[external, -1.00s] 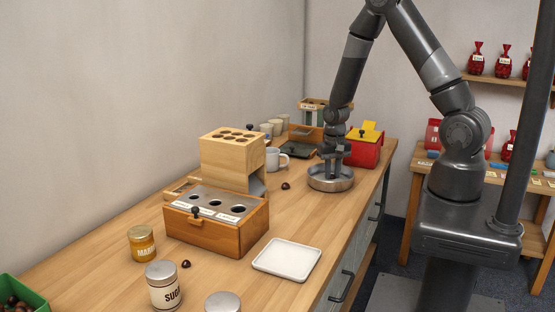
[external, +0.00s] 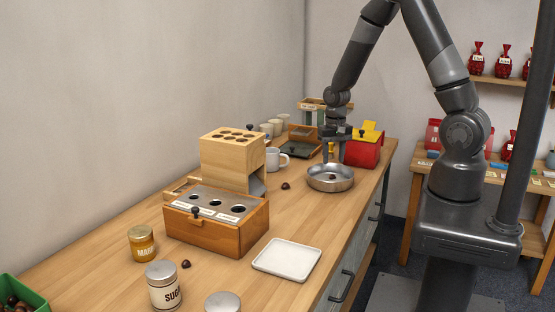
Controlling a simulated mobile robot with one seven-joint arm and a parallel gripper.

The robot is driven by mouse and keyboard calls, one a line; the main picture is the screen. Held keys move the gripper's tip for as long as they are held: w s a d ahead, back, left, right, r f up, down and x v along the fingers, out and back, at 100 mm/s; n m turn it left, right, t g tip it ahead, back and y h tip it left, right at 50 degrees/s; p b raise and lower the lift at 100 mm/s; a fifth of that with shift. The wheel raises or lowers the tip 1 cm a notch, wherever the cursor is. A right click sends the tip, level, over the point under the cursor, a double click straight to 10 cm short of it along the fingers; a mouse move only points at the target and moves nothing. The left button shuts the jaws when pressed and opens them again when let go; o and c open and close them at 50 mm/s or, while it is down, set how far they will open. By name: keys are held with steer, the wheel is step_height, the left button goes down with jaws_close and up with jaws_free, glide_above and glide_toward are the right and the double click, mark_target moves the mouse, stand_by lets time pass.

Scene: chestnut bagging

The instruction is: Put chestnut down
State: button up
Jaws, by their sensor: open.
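A dark brown chestnut (external: 333,177) lies in the round metal pan (external: 318,185) near the right edge of the counter. My gripper (external: 333,158) is open, pointing down just above the far side of the pan, with nothing visible between its fingers. Another chestnut (external: 285,185) lies on the counter left of the pan. A further chestnut (external: 186,264) lies near the front jars.
A red and yellow box (external: 362,152) stands right behind the gripper. A white mug (external: 273,160) and wooden hole block (external: 228,160) stand left. A white tray (external: 287,259) lies in front; the counter between tray and pan is clear.

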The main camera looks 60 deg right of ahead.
steer(key=s+a+r+n+t, duration=0.1)
steer(key=s+a+r+n, duration=0.2)
steer(key=r, duration=0.8)
steer(key=s+a+r+n+t, duration=0.15)
steer(key=a+r, duration=0.25)
steer(key=r, duration=0.7)
steer(key=s+a+r+n+t, duration=0.3)
steer(key=s+r, duration=0.5)
steer(key=s, duration=0.3)
steer(key=shift+s+a+r+n, duration=0.2)
steer(key=shift+s+a+n, duration=0.1)
steer(key=shift+a+n, duration=0.75)
steer(key=shift+a, duration=0.15)
steer(key=shift+o, duration=1)
steer(key=shift+w, duration=0.1)
